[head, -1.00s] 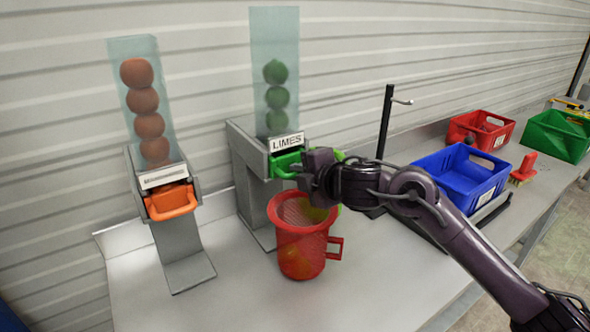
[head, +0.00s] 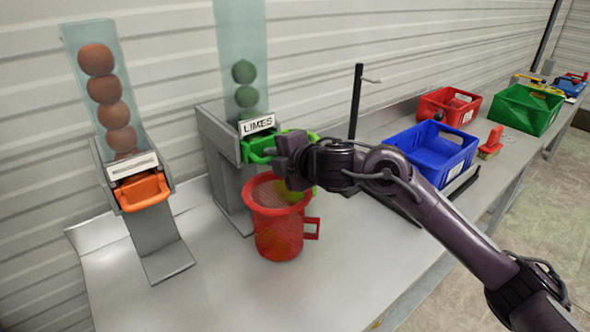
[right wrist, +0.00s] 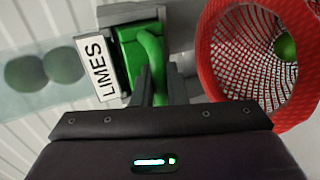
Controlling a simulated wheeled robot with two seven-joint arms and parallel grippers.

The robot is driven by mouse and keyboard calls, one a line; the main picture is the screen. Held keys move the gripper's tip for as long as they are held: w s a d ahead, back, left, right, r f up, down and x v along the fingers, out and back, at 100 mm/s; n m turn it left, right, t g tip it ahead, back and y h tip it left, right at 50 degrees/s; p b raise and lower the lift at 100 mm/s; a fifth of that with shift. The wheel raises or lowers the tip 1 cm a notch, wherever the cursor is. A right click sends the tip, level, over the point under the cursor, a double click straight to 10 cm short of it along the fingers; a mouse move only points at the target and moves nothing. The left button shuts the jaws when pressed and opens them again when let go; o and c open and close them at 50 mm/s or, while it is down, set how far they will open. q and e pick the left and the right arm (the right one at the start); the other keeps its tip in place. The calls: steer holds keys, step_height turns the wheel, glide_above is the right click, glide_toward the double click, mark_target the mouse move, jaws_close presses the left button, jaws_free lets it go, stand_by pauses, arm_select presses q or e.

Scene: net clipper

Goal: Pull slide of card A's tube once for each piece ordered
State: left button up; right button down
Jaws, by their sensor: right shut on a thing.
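The limes tube (head: 243,45) is clear, holds stacked green limes and has a "LIMES" label (head: 257,124). Below the label is its green slide (head: 262,147), whose handle (right wrist: 150,58) also shows in the right wrist view. My right gripper (head: 285,155) is shut on this handle; its fingertips (right wrist: 157,85) straddle it in the wrist view. A second tube (head: 104,85) at the left holds orange fruit above an orange slide (head: 142,191). A red mesh basket (head: 277,220) stands under the green slide, with a green lime (right wrist: 285,47) inside. I see no order card. My left gripper is out of view.
A blue crate (head: 432,155), a red crate (head: 448,106) and a green crate (head: 525,109) stand at the right. A black post with a hook (head: 355,102) rises behind my arm. A red brush (head: 491,141) lies by the blue crate. The front of the table is clear.

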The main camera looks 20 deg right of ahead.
steer(key=s+d, duration=0.3)
steer(key=s, duration=0.5)
steer(key=shift+d+r+p, duration=0.2)
steer(key=shift+d+p, duration=0.1)
steer(key=shift+d, duration=0.1)
steer(key=shift+w, duration=0.1)
stand_by(0.6)
steer(key=w+a, duration=0.4)
steer(key=w, duration=0.5)
steer(key=shift+w, duration=0.4)
stand_by(0.4)
stand_by(0.3)
